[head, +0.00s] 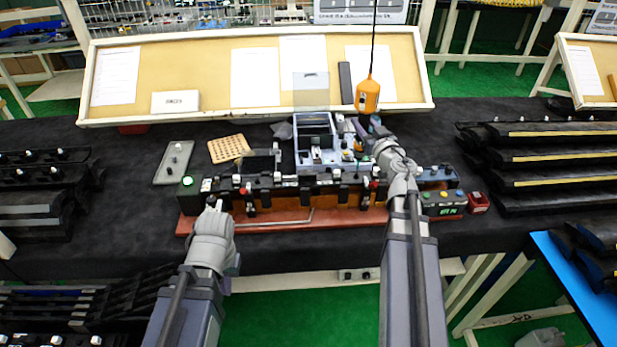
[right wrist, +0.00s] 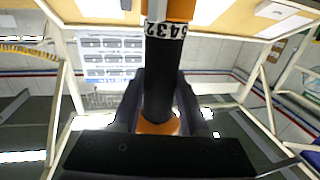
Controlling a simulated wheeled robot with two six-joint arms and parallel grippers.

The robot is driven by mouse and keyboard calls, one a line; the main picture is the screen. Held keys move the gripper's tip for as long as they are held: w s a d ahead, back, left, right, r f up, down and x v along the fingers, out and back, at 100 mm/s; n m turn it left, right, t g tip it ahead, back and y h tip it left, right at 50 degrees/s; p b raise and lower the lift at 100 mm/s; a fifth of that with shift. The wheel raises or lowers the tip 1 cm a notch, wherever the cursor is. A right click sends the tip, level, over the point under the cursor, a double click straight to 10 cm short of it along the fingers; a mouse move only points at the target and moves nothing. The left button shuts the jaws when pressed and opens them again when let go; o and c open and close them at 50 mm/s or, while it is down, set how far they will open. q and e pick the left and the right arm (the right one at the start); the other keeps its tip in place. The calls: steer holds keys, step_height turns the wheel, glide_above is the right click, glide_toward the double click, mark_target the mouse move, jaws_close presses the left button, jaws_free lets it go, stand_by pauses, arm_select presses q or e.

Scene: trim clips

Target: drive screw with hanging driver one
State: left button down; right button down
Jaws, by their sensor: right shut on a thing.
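The orange hanging driver (head: 368,95) hangs on a black cable above the back of the bench. My right gripper (head: 376,137) is just below its orange body. In the right wrist view the gripper is shut around the driver's black grip (right wrist: 160,85), which carries a number label; orange parts show above and below it. My left gripper (head: 214,203) is at the left front of the fixture; its fingers are too small to tell open from shut. The long black trim part (head: 320,186) lies across the fixture (head: 290,222). I cannot make out a screw or the driver's tip.
A grey-blue parts tray (head: 314,140) stands behind the fixture. A perforated tan board (head: 228,148) and a grey plate (head: 174,162) lie to its left. A button box (head: 443,203) and a red bin (head: 478,202) are at the right. Stacked black trims (head: 540,165) fill the far right.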

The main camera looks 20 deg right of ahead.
mark_target(366, 111)
steer(key=shift+r+p, duration=1.65)
steer(key=shift+r, duration=0.3)
